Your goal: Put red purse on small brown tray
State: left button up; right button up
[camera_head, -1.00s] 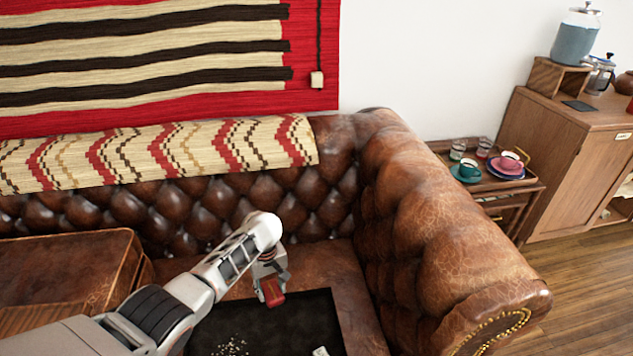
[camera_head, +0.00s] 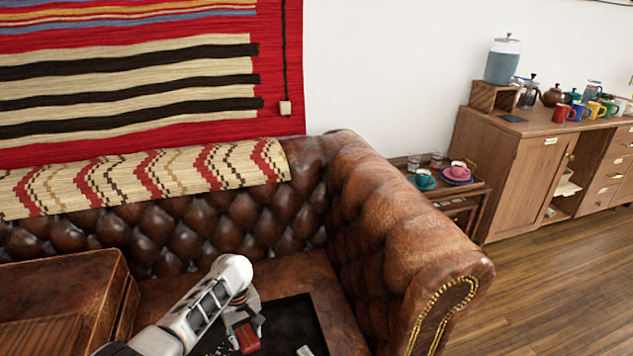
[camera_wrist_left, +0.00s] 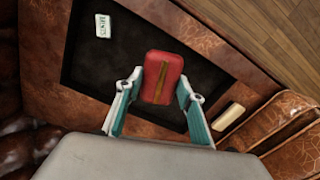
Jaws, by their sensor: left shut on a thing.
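My left gripper (camera_head: 241,318) is shut on the red purse (camera_head: 247,337), above the black surface (camera_head: 291,325) on the sofa seat. In the left wrist view, the red purse (camera_wrist_left: 163,70), with a brown stripe, sits between the two fingers of the left gripper (camera_wrist_left: 160,98). A small brown wooden side table with a tray-like top (camera_head: 466,186) stands beyond the sofa arm, far from the gripper. It holds cups and glasses; I cannot tell whether its top is the small brown tray. My right gripper is out of view.
The brown leather sofa arm (camera_head: 390,230) rises between my left gripper and the side table. A wooden cabinet (camera_head: 510,170) with mugs and a water dispenser (camera_head: 502,62) stands farther right. The wooden floor (camera_head: 560,270) is clear. A white card (camera_wrist_left: 103,26) lies on the black surface.

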pick_arm(q)
jog(key=w+r, duration=0.2)
jog(key=w+a+r, duration=0.1)
jog(key=r, duration=0.1)
jog(key=shift+w+r, duration=0.1)
jog(key=shift+w, duration=0.3)
jog(key=r, duration=0.1)
jog(key=w+r, duration=0.1)
jog(key=r, duration=0.1)
jog(key=w+a+r, duration=0.1)
jog(key=r, duration=0.1)
jog(key=shift+w, duration=0.15)
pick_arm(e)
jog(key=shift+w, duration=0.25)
pick_arm(q)
jog(key=shift+w+r, duration=0.15)
jog(key=shift+r, duration=0.25)
notch_tip(320, 180, up, 6)
jog(key=w+m, duration=0.1)
jog(key=shift+w+r+g, duration=0.25)
jog(key=shift+g, duration=0.05)
jog(key=shift+r, duration=0.1)
